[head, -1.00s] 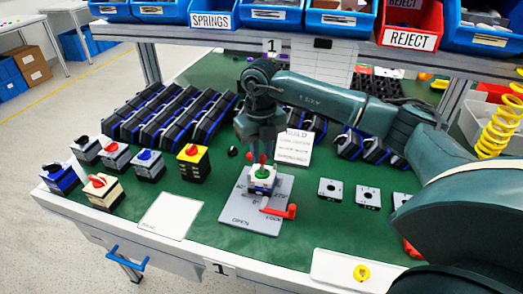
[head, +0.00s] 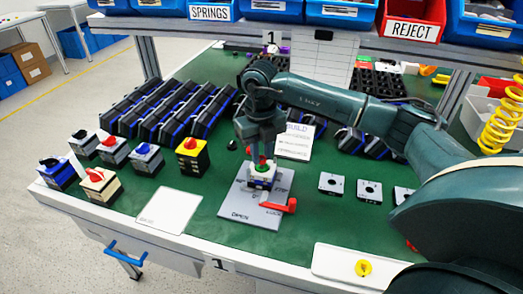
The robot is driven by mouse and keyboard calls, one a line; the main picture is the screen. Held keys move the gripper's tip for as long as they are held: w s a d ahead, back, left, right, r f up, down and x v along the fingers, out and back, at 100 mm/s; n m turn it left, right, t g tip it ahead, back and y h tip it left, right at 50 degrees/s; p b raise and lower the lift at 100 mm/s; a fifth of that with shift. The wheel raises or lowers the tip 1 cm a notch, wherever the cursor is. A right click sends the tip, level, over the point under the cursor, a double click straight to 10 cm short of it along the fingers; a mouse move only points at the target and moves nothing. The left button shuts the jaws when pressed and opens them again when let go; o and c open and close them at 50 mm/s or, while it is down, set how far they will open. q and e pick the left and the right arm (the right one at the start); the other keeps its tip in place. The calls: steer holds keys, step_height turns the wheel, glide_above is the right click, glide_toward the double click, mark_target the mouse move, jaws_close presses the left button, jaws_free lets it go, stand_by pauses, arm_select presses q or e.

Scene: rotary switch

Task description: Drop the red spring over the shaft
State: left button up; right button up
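The switch being built is a small white-and-dark block (head: 262,180) with a green part (head: 262,168) on top. It sits on the grey fixture plate (head: 240,208), which has a red lever (head: 280,206) at its right front. My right gripper (head: 262,154) points down right above the block. A small red piece, seemingly the red spring (head: 263,161), shows between its fingertips, just over the green part. The shaft is hidden or too small to make out, and I cannot tell whether the spring touches it. My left gripper is not in view.
Finished-looking switches (head: 145,158) stand at the left, with dark racks (head: 170,108) behind them. A white sheet (head: 168,210) lies left of the plate. Square plates (head: 331,184) lie to the right. A white tray (head: 345,266) is at the front right. Bins (head: 412,22) hang above.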

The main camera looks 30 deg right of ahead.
steer(key=o, duration=0.5)
steer(key=shift+o, duration=0.2)
step_height(320, 180, up, 13)
steer(key=shift+r, duration=0.15)
steer(key=shift+a, duration=0.1)
